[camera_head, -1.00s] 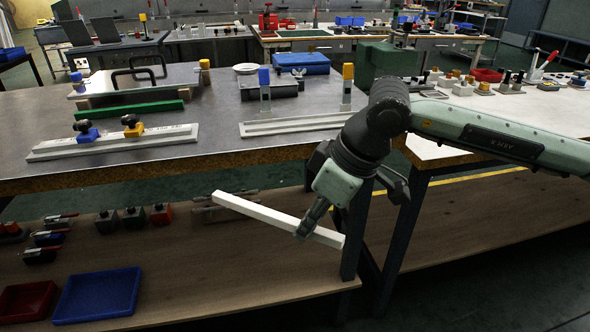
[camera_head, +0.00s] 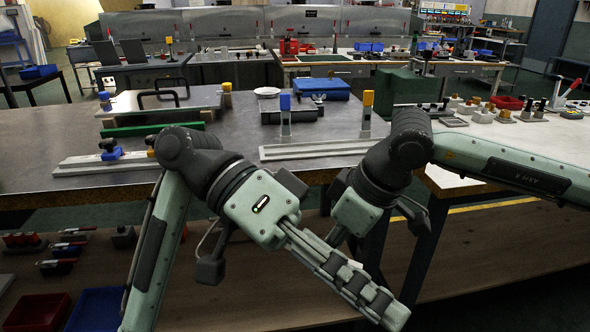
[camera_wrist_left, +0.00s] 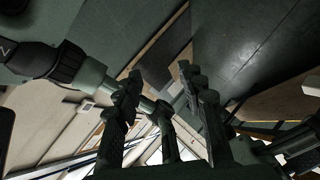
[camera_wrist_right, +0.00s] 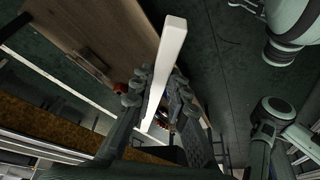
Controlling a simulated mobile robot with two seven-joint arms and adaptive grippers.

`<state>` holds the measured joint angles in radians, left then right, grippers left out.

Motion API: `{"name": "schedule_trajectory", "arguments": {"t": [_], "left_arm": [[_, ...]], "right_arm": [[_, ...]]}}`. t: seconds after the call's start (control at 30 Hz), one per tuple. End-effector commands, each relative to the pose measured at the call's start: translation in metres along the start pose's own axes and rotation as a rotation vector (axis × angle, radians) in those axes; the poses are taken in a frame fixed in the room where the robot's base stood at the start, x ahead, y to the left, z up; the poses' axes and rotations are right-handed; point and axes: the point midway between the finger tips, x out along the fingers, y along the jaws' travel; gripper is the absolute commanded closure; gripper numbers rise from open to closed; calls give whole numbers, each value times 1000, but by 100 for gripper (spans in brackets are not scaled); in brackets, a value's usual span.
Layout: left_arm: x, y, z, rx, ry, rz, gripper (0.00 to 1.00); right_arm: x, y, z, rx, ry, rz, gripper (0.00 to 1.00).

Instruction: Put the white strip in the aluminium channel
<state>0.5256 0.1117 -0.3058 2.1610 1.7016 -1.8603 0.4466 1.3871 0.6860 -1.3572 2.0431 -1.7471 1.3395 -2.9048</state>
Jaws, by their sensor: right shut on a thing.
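The white strip (camera_wrist_right: 169,60) is held between the fingers of my right gripper (camera_wrist_right: 157,92) in the right wrist view. In the head view only a small white bit (camera_head: 355,264) shows; the left gripper hides the rest. My left gripper (camera_head: 378,305) crosses in front of the right one, below the bench's front edge. Its fingers (camera_wrist_left: 155,78) stand apart in the left wrist view, with no strip clearly between them. A long pale grooved piece (camera_head: 315,149), which looks like the aluminium channel, lies on the bench near its front edge.
Posts with a blue cap (camera_head: 285,103) and a yellow cap (camera_head: 367,98) stand at the grooved piece. Another pale rail (camera_head: 85,168) with knobs lies left, partly behind my left arm. A green bar (camera_head: 150,129) lies behind it. A wooden shelf (camera_head: 455,255) runs below.

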Motion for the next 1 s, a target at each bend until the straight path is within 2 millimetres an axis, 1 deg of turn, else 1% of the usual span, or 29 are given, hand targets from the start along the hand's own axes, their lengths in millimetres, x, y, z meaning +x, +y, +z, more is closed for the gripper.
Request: {"name": "schedule_trajectory", "arguments": {"t": [0.03,0.1,0.2,0.3,0.4,0.47,0.5,0.57,0.6,0.67,0.77,0.87,0.9,0.97,1.0], "left_arm": [[-20,22,-17,13,32,-8,60],[-44,45,-40,-16,109,-13,60],[-76,68,-70,-69,236,-14,60],[-105,85,-96,-110,350,-6,60],[-131,97,-121,-137,448,-1,60],[-145,101,-137,-140,499,-10,60],[-153,100,-150,-135,523,-28,60],[-156,89,-168,-111,530,-87,60],[-155,76,-178,-87,516,-137,60],[-148,55,-189,-45,478,-213,60],[-135,14,-199,30,382,-345,60],[-122,-35,-200,115,241,-482,60],[-117,-58,-196,154,166,-541,60],[-113,-92,-187,218,33,-623,60],[-112,-114,-178,269,-71,-672,60]], "right_arm": [[0,0,0,0,1,0,100],[0,0,0,0,1,0,100],[0,0,0,0,1,0,100],[0,0,0,0,1,0,100],[0,0,0,0,1,0,100],[0,0,0,0,1,0,100],[0,0,0,0,1,0,100],[0,0,0,0,1,0,100],[0,0,0,0,1,0,100],[0,0,0,0,1,0,100],[0,0,0,0,1,0,100],[0,0,0,0,1,0,100],[0,0,0,0,1,0,100],[0,0,0,0,1,0,100],[0,0,0,0,1,0,100]]}}
